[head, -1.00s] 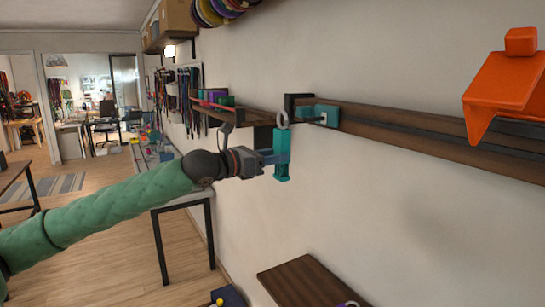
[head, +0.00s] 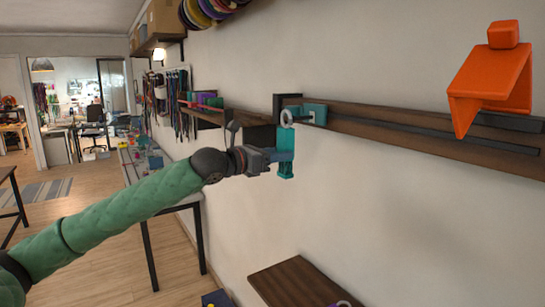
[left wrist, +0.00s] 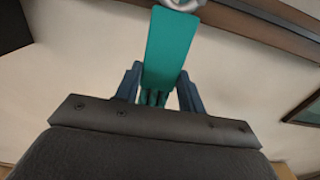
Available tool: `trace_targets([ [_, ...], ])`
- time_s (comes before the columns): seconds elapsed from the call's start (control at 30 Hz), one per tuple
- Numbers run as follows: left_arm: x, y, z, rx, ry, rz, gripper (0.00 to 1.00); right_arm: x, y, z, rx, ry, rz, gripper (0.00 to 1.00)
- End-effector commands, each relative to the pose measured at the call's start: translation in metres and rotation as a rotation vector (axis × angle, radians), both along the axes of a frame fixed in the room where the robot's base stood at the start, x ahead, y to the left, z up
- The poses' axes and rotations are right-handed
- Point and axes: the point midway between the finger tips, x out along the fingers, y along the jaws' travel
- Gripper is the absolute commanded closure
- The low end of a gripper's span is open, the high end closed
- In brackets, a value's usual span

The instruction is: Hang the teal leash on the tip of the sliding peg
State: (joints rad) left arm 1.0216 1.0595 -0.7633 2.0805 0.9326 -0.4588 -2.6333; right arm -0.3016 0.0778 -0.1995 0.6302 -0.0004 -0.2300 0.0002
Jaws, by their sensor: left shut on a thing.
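The teal leash (head: 286,167) hangs upright in my left gripper (head: 283,156), with a pale metal ring (head: 287,117) at its top. In the left wrist view the gripper (left wrist: 160,92) is shut on the leash (left wrist: 170,45), and the ring (left wrist: 183,4) is cut by the top edge. The sliding peg's teal block (head: 316,114) sits at the left end of the wooden wall rail (head: 400,133). The ring is beside this block in the head view. The peg tip is hard to make out, and I cannot tell whether the ring is around it. My right gripper is not in view.
An orange angled piece (head: 491,85) is at the right of the rail. A wooden shelf (head: 228,118) with coloured items is on the wall behind my left gripper. A dark wooden surface (head: 300,283) is below. The wall under the rail is clear.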

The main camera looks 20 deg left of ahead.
Motion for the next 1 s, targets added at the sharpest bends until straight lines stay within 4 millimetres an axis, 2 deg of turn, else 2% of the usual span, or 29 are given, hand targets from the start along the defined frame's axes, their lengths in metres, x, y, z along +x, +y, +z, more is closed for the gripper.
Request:
trace_targets([
  [0.33, 0.013, -0.011, -0.001, -0.001, -0.001, -0.001, 0.87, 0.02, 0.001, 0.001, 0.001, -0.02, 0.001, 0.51],
  [0.83, 0.031, -0.025, -0.002, 0.001, -0.001, 0.001, 0.87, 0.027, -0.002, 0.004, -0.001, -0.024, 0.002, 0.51],
  [1.0, 0.035, -0.028, -0.005, 0.001, -0.001, 0.0, 0.87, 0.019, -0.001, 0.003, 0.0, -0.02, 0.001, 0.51],
])
